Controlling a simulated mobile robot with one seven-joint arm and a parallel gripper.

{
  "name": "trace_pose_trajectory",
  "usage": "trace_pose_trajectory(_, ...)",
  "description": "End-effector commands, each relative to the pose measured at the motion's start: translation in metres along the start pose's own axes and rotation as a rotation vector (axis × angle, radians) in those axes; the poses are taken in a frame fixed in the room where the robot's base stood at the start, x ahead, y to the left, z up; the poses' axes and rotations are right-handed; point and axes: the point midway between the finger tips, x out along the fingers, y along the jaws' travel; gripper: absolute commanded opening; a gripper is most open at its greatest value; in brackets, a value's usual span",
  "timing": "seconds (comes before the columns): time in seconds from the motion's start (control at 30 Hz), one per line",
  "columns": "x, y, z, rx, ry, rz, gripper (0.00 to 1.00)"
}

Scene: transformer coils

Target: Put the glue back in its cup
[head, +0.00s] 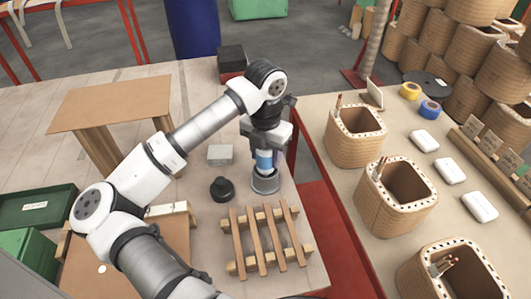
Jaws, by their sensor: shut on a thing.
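The glue (264,160) is a small upright blue and white container near the right edge of the left table. My gripper (264,148) points down from above and is shut on it; the fingers and the glue's top are mostly hidden by the wrist. The cup (265,184) is a short, round grey holder on the table directly under the glue. The glue's lower end is at or inside the cup's rim; I cannot tell whether it touches the bottom.
A black round object (222,190) stands left of the cup, with a grey block (220,154) behind it. A wooden slatted rack (268,240) lies in front. A red-edged gap separates this table from the right one, which bears several coils (355,140).

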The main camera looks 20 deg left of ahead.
Motion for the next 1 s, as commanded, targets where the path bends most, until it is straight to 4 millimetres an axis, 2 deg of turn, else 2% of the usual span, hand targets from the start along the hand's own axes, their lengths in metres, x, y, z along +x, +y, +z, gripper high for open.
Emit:
trace_pose_trajectory(0.37,0.003,0.0,0.0,0.0,0.0,0.001,0.17)
trace_pose_trajectory(0.4,0.003,0.0,0.0,0.0,0.0,0.001,0.48)
trace_pose_trajectory(0.57,0.003,0.0,0.0,0.0,0.0,0.001,0.68)
trace_pose_trajectory(0.87,0.002,0.0,0.0,0.0,0.0,0.001,0.68)
trace_pose_trajectory(1.0,-0.011,0.001,0.001,0.0,-0.002,0.004,0.68)
